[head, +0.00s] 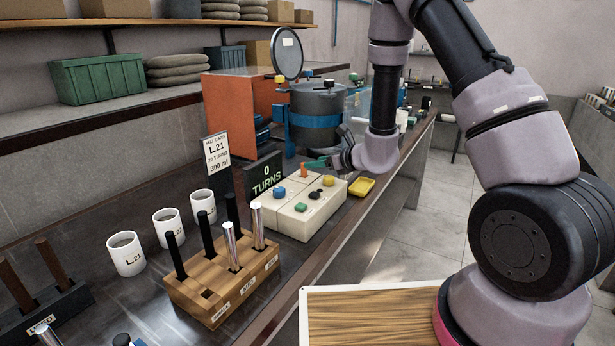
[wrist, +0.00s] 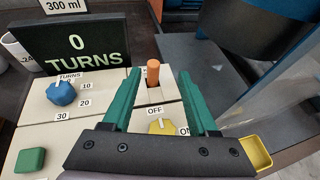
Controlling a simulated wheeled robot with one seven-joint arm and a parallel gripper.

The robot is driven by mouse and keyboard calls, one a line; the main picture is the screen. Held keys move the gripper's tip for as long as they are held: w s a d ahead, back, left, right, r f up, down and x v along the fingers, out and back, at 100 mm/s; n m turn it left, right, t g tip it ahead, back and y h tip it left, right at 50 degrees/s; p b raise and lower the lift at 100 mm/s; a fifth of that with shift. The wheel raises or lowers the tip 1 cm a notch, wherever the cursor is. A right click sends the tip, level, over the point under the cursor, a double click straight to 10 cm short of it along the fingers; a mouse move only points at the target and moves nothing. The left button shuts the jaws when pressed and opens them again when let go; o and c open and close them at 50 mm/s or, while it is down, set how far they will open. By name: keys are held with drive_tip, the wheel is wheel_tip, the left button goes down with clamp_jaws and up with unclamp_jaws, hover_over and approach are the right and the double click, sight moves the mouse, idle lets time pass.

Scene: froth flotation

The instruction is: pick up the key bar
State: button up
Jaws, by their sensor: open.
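The key bar appears to be the small orange upright bar (wrist: 153,72) standing in a slot at the far end of the cream control panel (wrist: 100,122). It also shows in the head view (head: 303,170). My gripper (wrist: 159,80) is open, with its green fingers pointing toward the bar. In the wrist view the bar shows between the two fingertips, nearer the left one. I see no contact, and the remaining distance is hard to tell. In the head view my gripper (head: 316,163) is just right of the bar, above the panel.
A blue dial (wrist: 61,93), a green button (wrist: 30,160) and a yellow OFF/ON knob (wrist: 162,127) are on the panel. A dark "0 TURNS" display (head: 264,175) stands behind it. A yellow tray (head: 361,188) is beside it. A wooden rod rack (head: 215,293) stands nearer.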

sight(298, 173)
drive_tip(key=x, duration=0.3)
drive_tip(key=shift+w+a, duration=0.15)
drive_tip(key=shift+a, duration=0.1)
drive_tip(key=shift+s+a+x, duration=0.15)
drive_tip(key=shift+x, duration=1.2)
drive_tip(key=shift+s+a+x, duration=0.15)
drive_tip(key=shift+x, duration=1.25)
drive_tip(key=shift+f, duration=0.1)
clamp_jaws()
